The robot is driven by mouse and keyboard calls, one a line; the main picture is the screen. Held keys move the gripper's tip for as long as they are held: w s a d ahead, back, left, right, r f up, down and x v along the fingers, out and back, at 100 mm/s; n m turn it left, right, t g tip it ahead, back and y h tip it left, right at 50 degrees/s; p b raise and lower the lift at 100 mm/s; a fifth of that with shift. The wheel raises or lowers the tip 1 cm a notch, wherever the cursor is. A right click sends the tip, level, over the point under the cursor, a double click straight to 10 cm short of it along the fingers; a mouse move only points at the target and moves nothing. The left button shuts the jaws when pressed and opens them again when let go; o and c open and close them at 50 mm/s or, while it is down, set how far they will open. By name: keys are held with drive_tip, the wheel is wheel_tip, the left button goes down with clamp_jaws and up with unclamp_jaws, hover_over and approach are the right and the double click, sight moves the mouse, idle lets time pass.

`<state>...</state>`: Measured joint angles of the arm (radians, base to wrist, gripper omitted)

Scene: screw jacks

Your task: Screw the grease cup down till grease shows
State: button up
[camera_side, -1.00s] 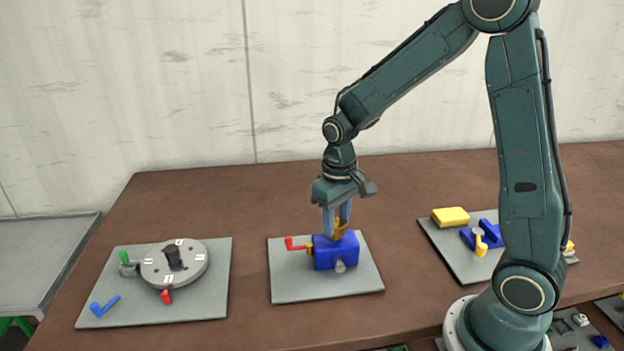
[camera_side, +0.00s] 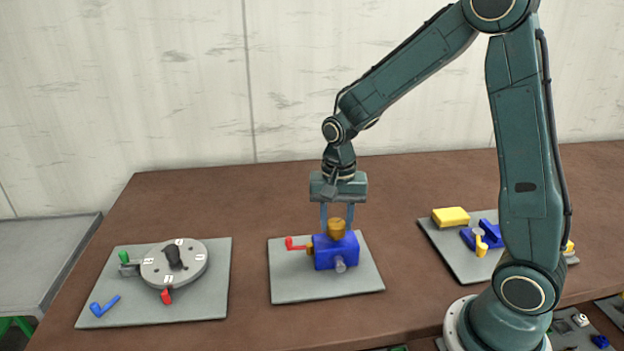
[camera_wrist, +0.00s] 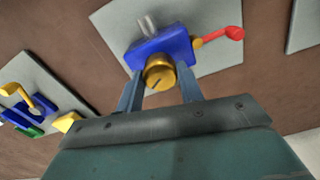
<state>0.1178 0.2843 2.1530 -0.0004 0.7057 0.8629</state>
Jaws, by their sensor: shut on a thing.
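The brass-coloured grease cup (camera_side: 336,228) stands upright on top of the blue block (camera_side: 337,252). In the wrist view the cup (camera_wrist: 159,74) shows a dark line on its round top, and the block (camera_wrist: 160,50) lies behind it. My gripper (camera_side: 337,226) points straight down, shut on the cup with one finger on each side; the fingers also flank it in the wrist view (camera_wrist: 160,80). A pale grey, clear-looking stub (camera_side: 340,264) sticks out of the block's front. I cannot make out grease there.
A red crank handle (camera_side: 296,243) with a brass fitting juts from the block's left side. The block sits on a grey plate (camera_side: 300,286). A plate with a dial (camera_side: 174,264) lies left, and one with a yellow block (camera_side: 450,216) right. Bare brown table lies between plates.

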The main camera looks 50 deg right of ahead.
sight(337, 223)
drive_tip(key=shift+w+r+m, duration=0.1)
drive_tip(key=shift+m, duration=0.3)
drive_tip(key=o, duration=1)
drive_tip(key=shift+r, duration=0.1)
wheel_tip(337, 223, up, 14)
drive_tip(key=shift+f, duration=0.2)
idle(0.4)
